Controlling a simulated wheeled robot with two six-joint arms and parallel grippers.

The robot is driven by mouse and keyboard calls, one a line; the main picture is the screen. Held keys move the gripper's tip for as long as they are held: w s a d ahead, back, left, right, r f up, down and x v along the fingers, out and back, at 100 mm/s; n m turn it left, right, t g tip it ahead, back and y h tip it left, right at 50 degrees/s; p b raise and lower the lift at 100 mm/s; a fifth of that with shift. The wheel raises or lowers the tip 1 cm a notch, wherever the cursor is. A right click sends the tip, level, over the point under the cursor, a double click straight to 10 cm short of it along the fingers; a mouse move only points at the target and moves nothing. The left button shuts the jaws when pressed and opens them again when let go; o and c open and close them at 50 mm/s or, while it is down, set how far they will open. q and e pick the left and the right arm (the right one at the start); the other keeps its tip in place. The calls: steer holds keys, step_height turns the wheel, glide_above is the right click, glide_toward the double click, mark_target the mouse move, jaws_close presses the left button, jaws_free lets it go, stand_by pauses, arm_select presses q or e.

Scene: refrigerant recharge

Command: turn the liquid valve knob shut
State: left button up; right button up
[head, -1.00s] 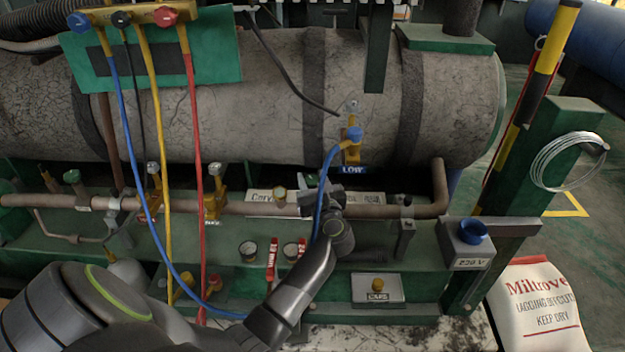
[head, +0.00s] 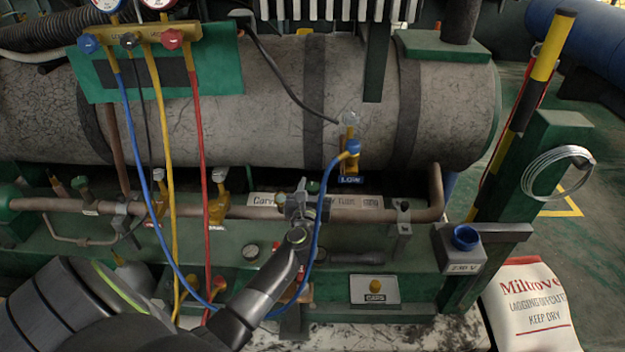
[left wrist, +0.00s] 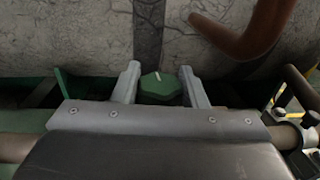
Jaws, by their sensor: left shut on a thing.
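The liquid valve knob, a green faceted knob with a pale line on top (left wrist: 160,90), sits between the two grey fingers of my left gripper (left wrist: 159,74) in the left wrist view. My left gripper is shut on it. In the head view the knob (head: 313,186) shows small and partly hidden at the pipe, beside my left gripper (head: 303,190). A second green knob (head: 82,183) stands on the pipe at the far left. My right gripper is not in view.
A blue hose (head: 316,225) hangs close to the right of my left gripper, from the LOW fitting (head: 352,150). The copper pipe (head: 255,211) runs across, below the large grey tank (head: 250,110).

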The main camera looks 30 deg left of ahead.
arm_select(q)
steer(key=m+t+h, duration=0.1)
steer(key=m+h, duration=0.1)
steer(key=shift+a+r+h+p, duration=0.1)
steer(key=shift+r+h+p, duration=0.05)
steer(key=shift+h+p, duration=0.25)
steer(key=m+h, duration=0.2)
steer(key=shift+t+h, duration=0.3)
steer(key=shift+h, duration=0.1)
steer(key=shift+m+h, duration=0.4)
steer(key=shift+h, duration=0.4)
steer(key=m+h+b, duration=0.1)
steer(key=h, duration=0.1)
steer(key=shift+f+m+h+b, duration=0.3)
steer(key=shift+m+h+b, duration=0.1)
steer(key=m+h+b, duration=0.2)
steer(key=h, duration=0.1)
steer(key=shift+g+h+b, duration=0.3)
steer(key=shift+g+b, duration=0.05)
steer(key=shift+g, duration=0.05)
steer(key=shift+r+m+g+h+b, duration=0.15)
steer(key=shift+m+g+h+b, duration=0.25)
steer(key=shift+m+h+b, duration=0.5)
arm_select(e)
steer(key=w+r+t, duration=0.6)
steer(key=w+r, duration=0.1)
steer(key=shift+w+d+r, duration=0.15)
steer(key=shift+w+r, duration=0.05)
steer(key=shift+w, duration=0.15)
